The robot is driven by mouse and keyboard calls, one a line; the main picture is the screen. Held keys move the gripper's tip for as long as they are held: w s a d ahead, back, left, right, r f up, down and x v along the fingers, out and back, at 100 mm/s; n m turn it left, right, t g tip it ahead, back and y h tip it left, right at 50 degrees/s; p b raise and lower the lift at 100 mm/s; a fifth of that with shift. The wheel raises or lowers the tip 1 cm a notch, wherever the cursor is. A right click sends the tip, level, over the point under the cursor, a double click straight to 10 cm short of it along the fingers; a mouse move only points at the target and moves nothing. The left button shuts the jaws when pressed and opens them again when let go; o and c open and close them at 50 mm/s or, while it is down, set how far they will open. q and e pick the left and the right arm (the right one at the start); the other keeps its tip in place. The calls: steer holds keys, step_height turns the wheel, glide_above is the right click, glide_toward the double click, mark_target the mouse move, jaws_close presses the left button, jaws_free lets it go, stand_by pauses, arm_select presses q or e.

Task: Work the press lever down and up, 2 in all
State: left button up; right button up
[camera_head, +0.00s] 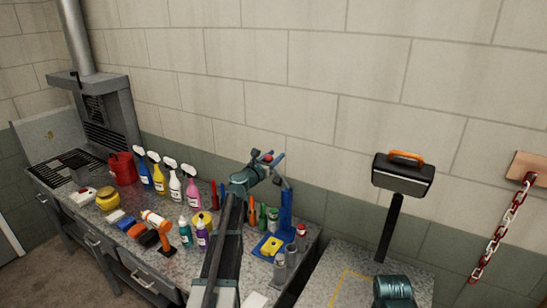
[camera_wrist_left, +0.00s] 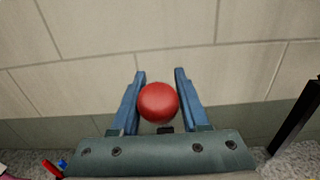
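The blue press (camera_head: 286,212) stands upright at the right end of the workbench. Its lever's red ball knob (camera_head: 267,157) is up near the top of the press. My left gripper (camera_head: 269,159) reaches it from the front, with its blue fingers on either side of the knob. In the left wrist view the red knob (camera_wrist_left: 158,102) fills the gap between the fingers and appears to touch both. The lever's rod is mostly hidden behind the gripper.
Spray bottles (camera_head: 176,186), a red can (camera_head: 122,168) and an orange-and-white tool (camera_head: 158,230) stand left on the bench. Grey canisters (camera_head: 280,270) stand before the press.

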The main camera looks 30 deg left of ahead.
arm_select(q)
steer(key=o, duration=0.3)
steer(key=shift+w+f, duration=0.25)
steer(key=shift+w, duration=0.15)
steer(key=shift+s+r, duration=0.15)
steer(key=shift+s, duration=0.15)
steer(key=s, duration=0.9)
steer(key=s+a, duration=0.1)
steer(key=s, duration=0.3)
steer(key=shift+s, duration=0.3)
